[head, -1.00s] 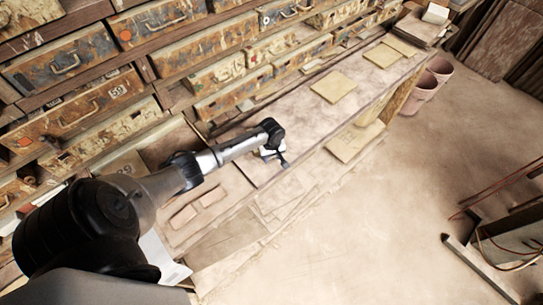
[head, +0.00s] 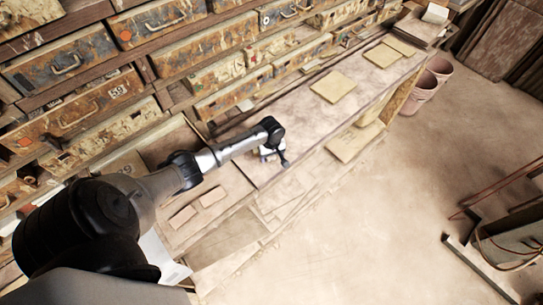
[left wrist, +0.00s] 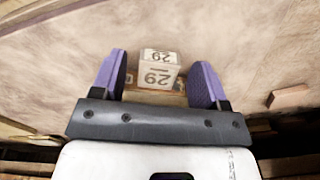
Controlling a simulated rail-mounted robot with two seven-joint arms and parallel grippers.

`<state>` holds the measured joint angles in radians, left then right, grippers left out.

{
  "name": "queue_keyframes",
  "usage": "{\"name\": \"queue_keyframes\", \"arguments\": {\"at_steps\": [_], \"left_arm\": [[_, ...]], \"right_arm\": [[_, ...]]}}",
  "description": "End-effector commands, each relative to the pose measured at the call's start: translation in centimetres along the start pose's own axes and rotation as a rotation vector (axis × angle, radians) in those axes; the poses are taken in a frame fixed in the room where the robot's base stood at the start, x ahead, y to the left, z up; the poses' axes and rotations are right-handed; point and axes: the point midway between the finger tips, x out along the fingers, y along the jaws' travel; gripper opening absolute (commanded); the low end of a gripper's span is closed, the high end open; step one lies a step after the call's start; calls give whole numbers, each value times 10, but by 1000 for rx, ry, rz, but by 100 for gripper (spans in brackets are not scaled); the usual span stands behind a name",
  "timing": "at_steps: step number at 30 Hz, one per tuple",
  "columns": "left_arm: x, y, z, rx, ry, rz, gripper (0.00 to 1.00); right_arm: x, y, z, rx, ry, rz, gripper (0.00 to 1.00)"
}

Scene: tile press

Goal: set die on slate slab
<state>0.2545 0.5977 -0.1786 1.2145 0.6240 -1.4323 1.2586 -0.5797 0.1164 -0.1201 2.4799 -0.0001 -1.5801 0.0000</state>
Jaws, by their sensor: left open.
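My left gripper (head: 272,153) is over the bench at mid-picture in the head view. In the left wrist view my left gripper (left wrist: 158,78) is open, with one purple finger on each side of a pale block marked 29 (left wrist: 158,74), which looks like the die. A visible gap lies between the block and each finger. I cannot make the die out in the head view. I cannot tell for sure which surface is the slate slab. My right gripper is not in view.
A small reddish tile (left wrist: 288,97) lies right of the gripper in the left wrist view. Yellowish square tiles (head: 334,86) lie on the bench. Rows of worn drawers (head: 61,64) stand behind it. Pinkish pots (head: 419,92) stand on the floor beyond its end.

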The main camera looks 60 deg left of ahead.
Motion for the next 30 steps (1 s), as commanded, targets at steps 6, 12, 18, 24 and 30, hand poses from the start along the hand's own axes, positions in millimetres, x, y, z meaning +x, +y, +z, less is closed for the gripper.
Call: {"name": "queue_keyframes", "arguments": {"at_steps": [6, 12, 18, 24, 30], "left_arm": [[-40, 0, 0, 2, 1, 3, 68], [-76, 1, 0, 2, 0, 3, 68], [-101, 0, 0, 0, 0, 2, 68], [-103, -3, 16, 68, 1, -1, 68], [-64, -37, 120, 525, 30, 30, 68]], "right_arm": [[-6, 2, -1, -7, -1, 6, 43], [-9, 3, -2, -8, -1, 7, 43], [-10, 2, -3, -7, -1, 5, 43], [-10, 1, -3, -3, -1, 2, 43], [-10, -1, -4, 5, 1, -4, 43]]}}
